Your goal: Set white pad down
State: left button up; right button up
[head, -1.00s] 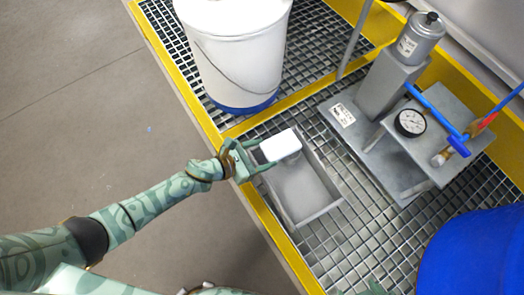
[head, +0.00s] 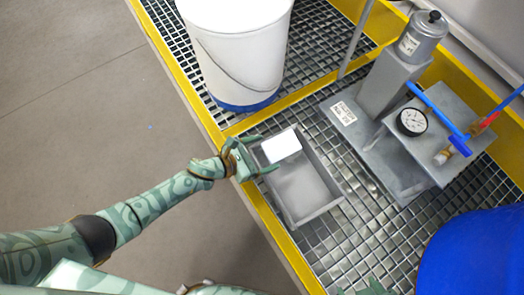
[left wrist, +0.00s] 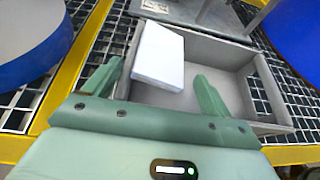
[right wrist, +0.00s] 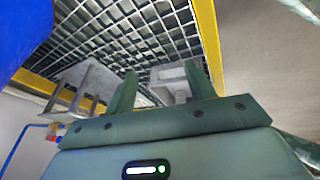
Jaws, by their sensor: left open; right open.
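The white pad (head: 281,145) lies in the upper left end of the grey metal tray (head: 322,208). In the left wrist view the pad (left wrist: 158,55) sits tilted against the tray's side, ahead of the fingers. My left gripper (head: 267,153) is open at the tray's left end, with its fingers apart and clear of the pad. My right gripper (right wrist: 160,78) shows open and empty in the right wrist view, away from the pad.
The tray stands on a metal grating with a yellow edge (head: 268,222). A white drum (head: 240,60) stands behind it. A grey press stand with a gauge (head: 411,122) and blue-handled tools is at right. A blue drum (head: 475,255) is at the lower right.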

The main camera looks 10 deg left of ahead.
pick_arm(q)
jog(key=shift+r, duration=0.1)
jog(key=shift+r, duration=0.35)
jog(key=p+v, duration=0.4)
jog(key=v, duration=0.8)
pick_arm(e)
jog(key=s+d+f+n+g+h, duration=0.1)
jog(key=s+d+f+g+h, duration=0.1)
jog(key=s+d, duration=0.3)
jog(key=shift+s+d+f+g, duration=0.2)
jog(key=shift+s+g, duration=0.2)
jog(key=shift+s, duration=0.05)
pick_arm(q)
jog(key=shift+s+r, duration=0.1)
